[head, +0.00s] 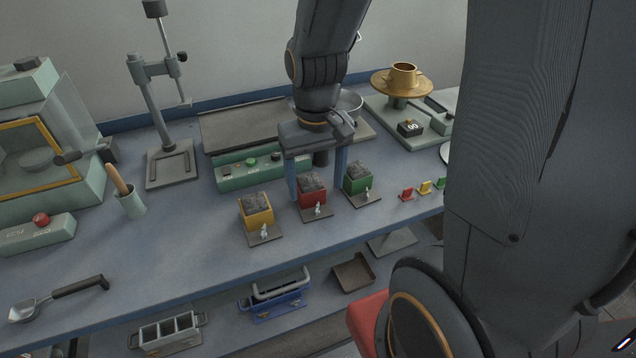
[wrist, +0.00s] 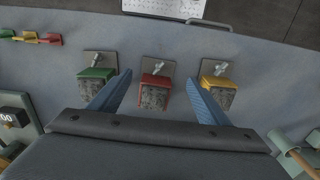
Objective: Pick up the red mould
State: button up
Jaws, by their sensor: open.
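The red mould (head: 313,196) is a small red box filled with grey concrete, on a dark base plate with a small metal clamp in front. It stands between the yellow mould (head: 256,214) and the green mould (head: 358,180). In the wrist view the red mould (wrist: 154,90) sits between the two blue fingers. My gripper (head: 317,188) is open and points down, one finger on each side of the red mould. I cannot tell whether the fingers touch it. The green mould (wrist: 96,84) and yellow mould (wrist: 217,89) lie outside the fingers in the wrist view.
A green control box (head: 250,170) stands behind the moulds. Small red, yellow and green tags (head: 424,187) lie to the right.

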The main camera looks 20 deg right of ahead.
aim_at(310, 189)
jog(key=w+p, duration=0.3)
jog(key=w, duration=0.2)
jog(key=shift+s+d+f+p, duration=0.15)
jog(key=shift+f+p, duration=0.3)
jog(key=shift+f, duration=1.35)
jog(key=shift+w+d+f+p, duration=0.1)
jog(key=shift+f+p, duration=0.3)
jog(key=shift+f, duration=1.4)
jog(key=c, duration=1.6)
grip_shut()
jog(key=shift+r, duration=0.15)
